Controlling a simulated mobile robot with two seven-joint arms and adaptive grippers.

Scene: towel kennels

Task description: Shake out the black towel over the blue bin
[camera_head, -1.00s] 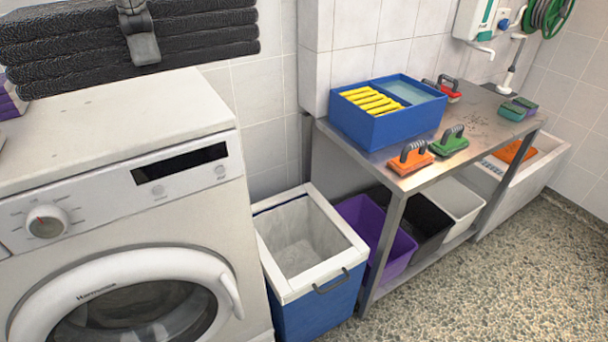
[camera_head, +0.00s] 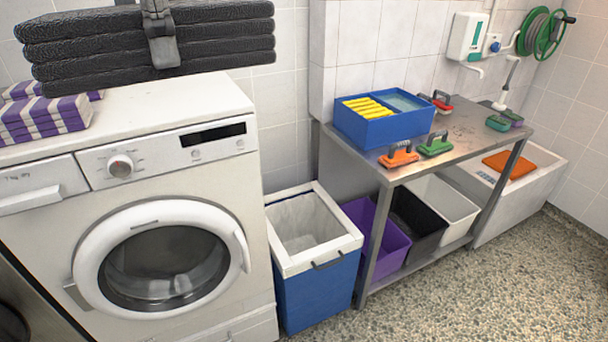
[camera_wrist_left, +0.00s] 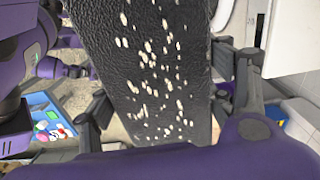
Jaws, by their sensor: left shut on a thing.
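The black towel (camera_head: 90,45) hangs in thick folds at the top left of the head view, raised above the washing machine. My left gripper (camera_head: 160,38) is shut on it. In the left wrist view the black towel (camera_wrist_left: 150,60) fills the middle between the fingers of my left gripper (camera_wrist_left: 165,100), and many pale flecks cover its face. The blue bin (camera_head: 318,290) stands on the floor right of the washing machine. It has a white rim and an open top with a pale liner; the towel is up and left of it, not over it. My right gripper is not seen.
The white washing machine (camera_head: 215,160) carries purple-striped towels (camera_head: 45,118). A steel table (camera_head: 465,135) holds a blue divided box (camera_head: 375,130) and several brushes. Purple (camera_head: 385,235), black (camera_head: 405,225) and white (camera_head: 450,205) tubs sit beneath. The speckled floor in front is clear.

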